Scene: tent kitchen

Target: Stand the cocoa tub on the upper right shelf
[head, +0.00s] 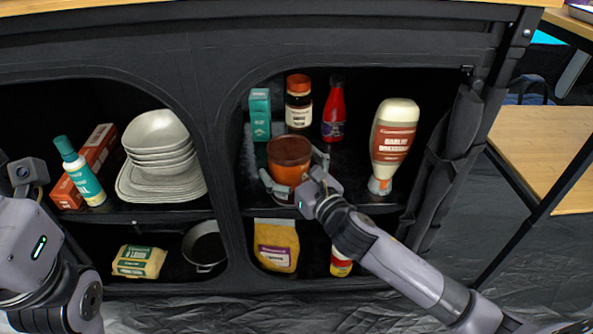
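The cocoa tub (288,172), orange-brown with a dark reddish-brown lid, is upright inside the upper right compartment, near its front left. My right gripper (294,181) reaches in from the front right with one finger on each side of the tub. Whether the fingers press on it or stand slightly apart is too small to tell. The tub's lower front is partly hidden by the gripper, and I cannot tell if its base touches the upper right shelf (350,197). My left gripper (22,175) is at the left edge, only partly in view, away from the tub.
Behind the tub stand a teal box (260,114), a dark jar with an orange lid (298,105) and a red bottle (334,110). A garlic sauce bottle (393,140) stands to the right. The left compartment holds stacked dishes (160,165). Dark cabinet fabric frames the opening.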

